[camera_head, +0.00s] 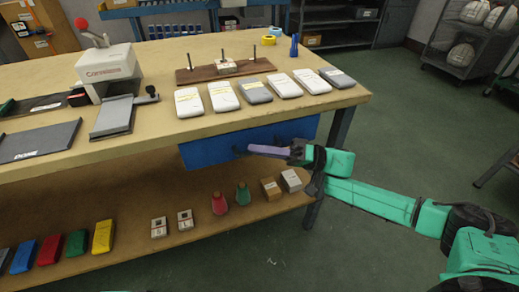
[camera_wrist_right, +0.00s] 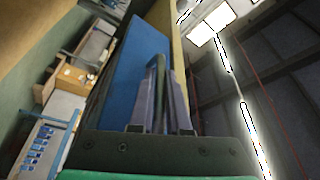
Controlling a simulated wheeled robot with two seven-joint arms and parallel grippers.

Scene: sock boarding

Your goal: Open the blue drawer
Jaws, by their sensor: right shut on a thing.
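The blue drawer (camera_head: 208,153) hangs under the front right part of the wooden workbench top. Its front looks about level with the bench edge, and I see no gap above it. My right gripper (camera_head: 251,149) reaches in from the right and its fingertips are at the drawer front, on the dark handle (camera_head: 238,152). In the right wrist view the fingers (camera_wrist_right: 164,105) are shut around the handle (camera_wrist_right: 158,68), with the blue drawer front (camera_wrist_right: 130,75) beside them. The fingers hide part of the handle. My left gripper is not in view.
The workbench top (camera_head: 165,140) carries several white and grey packets and a press machine (camera_head: 108,70). The lower shelf (camera_head: 200,225) below the drawer holds coloured blocks, small bottles and boxes. A table leg (camera_head: 338,135) stands close to my right arm. The floor (camera_head: 420,130) at right is clear.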

